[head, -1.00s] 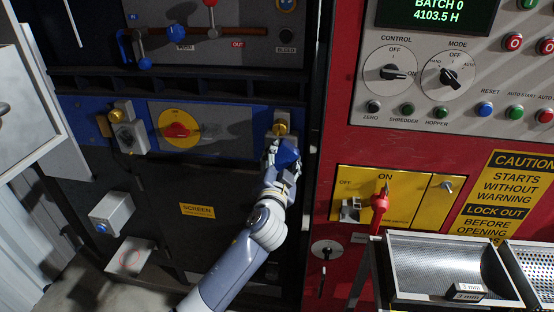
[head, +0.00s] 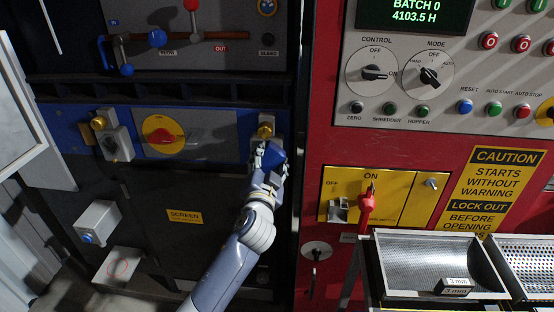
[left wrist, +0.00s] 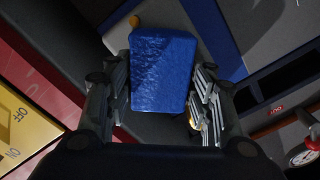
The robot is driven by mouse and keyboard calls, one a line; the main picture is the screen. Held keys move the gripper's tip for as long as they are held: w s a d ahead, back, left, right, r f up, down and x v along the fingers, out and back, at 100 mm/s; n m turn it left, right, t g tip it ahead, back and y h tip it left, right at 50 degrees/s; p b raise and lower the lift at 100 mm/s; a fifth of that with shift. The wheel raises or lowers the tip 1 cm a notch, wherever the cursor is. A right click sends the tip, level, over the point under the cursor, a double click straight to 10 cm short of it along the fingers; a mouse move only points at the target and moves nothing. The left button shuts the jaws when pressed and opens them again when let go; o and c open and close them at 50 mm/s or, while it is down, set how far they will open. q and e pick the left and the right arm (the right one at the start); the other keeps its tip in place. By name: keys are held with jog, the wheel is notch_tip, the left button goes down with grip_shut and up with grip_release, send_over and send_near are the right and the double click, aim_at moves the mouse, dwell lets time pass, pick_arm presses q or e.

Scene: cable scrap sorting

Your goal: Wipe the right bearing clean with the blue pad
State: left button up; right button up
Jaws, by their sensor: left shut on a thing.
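My left gripper (head: 268,160) is shut on the blue pad (head: 273,157), in front of the right bearing (head: 255,148). In the left wrist view the blue pad (left wrist: 164,70) sits between the fingers (left wrist: 160,100). The right bearing is a pale block with a brass cap (head: 265,131) on top, on the blue rail. The pad and fingers hide most of its face. I cannot tell whether the pad touches it or whether dirt is on it. The left bearing (head: 117,143) is a similar grey block. My right gripper is not in view.
A yellow disc with a red handle (head: 163,136) lies between the bearings. The red cabinet (head: 325,150) stands close right, with a yellow isolator panel (head: 400,195) and red lever (head: 367,205). A screen tray (head: 435,265) stands at lower right. Grey boxes (head: 98,221) are at lower left.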

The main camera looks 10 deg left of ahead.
pick_arm(q)
jog(key=a+p, duration=0.1)
jog(key=a, duration=0.3)
jog(key=shift+a, duration=0.4)
jog(key=shift+d, duration=0.1)
jog(key=s+p, duration=0.2)
jog(key=s, duration=0.4)
dwell(0.3)
jog(key=shift+s, duration=0.1)
jog(key=shift+s, duration=1.45)
